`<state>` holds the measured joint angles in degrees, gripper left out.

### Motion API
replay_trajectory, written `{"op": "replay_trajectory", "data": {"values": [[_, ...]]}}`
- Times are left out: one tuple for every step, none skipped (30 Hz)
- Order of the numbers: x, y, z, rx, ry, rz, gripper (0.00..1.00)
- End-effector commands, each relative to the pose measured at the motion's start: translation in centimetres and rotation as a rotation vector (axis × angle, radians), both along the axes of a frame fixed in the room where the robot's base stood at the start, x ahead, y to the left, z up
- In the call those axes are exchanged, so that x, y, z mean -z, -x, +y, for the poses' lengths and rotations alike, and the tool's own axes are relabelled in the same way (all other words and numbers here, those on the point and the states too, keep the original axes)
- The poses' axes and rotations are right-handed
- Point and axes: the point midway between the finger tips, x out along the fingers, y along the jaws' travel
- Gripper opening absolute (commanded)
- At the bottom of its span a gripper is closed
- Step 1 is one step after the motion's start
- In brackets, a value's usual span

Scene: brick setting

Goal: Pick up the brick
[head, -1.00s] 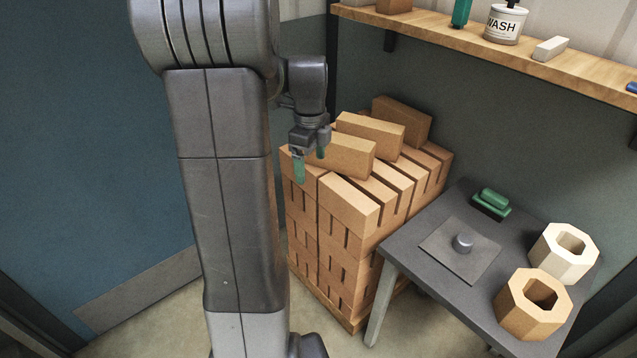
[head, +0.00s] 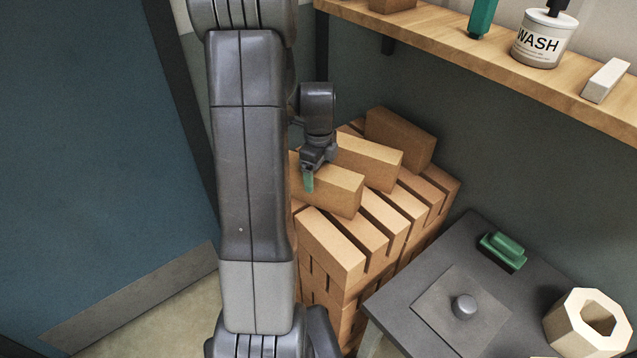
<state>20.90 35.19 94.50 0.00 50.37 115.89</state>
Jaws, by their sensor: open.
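A stack of tan bricks (head: 335,245) stands in the middle of the head view, with several loose bricks lying on top. The nearest loose brick (head: 340,192) lies on its side across the top layer, its left end partly hidden by my arm and gripper. My gripper (head: 310,180) is at that brick's left part, with one green finger showing in front of its near face. The other finger is hidden. The gripper is open. A second loose brick (head: 365,160) and a third one (head: 400,138) lie behind.
A dark table (head: 400,300) at the lower right holds a plate with a round knob (head: 464,306), a green handled block (head: 503,250) and a cream hollow octagonal block (head: 588,325). A wooden shelf (head: 450,50) with a WASH bottle (head: 541,40) runs along the upper right. A blue door (head: 90,170) is at left.

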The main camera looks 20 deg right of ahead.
Motion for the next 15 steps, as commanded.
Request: {"op": "replay_trajectory", "data": {"values": [[0.44,0.04,0.01,0.000,0.000,0.001,0.84],[0.61,0.04,0.01,0.000,0.000,0.001,0.84],[0.74,0.04,0.01,0.000,-0.001,0.001,0.84],[0.79,0.02,0.01,0.000,0.000,0.000,0.84],[0.81,0.02,0.00,0.000,0.000,0.000,0.84],[0.80,0.01,0.01,0.000,0.000,0.000,0.84],[0.79,0.00,0.00,0.000,0.001,-0.001,0.84],[0.79,0.00,0.00,0.000,0.001,-0.001,0.84],[0.79,0.00,0.00,0.000,0.001,-0.001,0.84],[0.78,0.00,0.00,0.000,0.001,-0.001,0.80],[0.78,0.00,0.00,0.000,0.001,-0.001,0.74],[0.77,-0.01,-0.01,0.000,0.001,-0.001,0.66],[0.77,-0.01,-0.01,0.000,0.001,-0.001,0.60],[0.77,-0.01,-0.01,0.000,0.001,-0.001,0.54],[0.76,-0.01,-0.01,0.000,0.001,-0.001,0.46]]}}
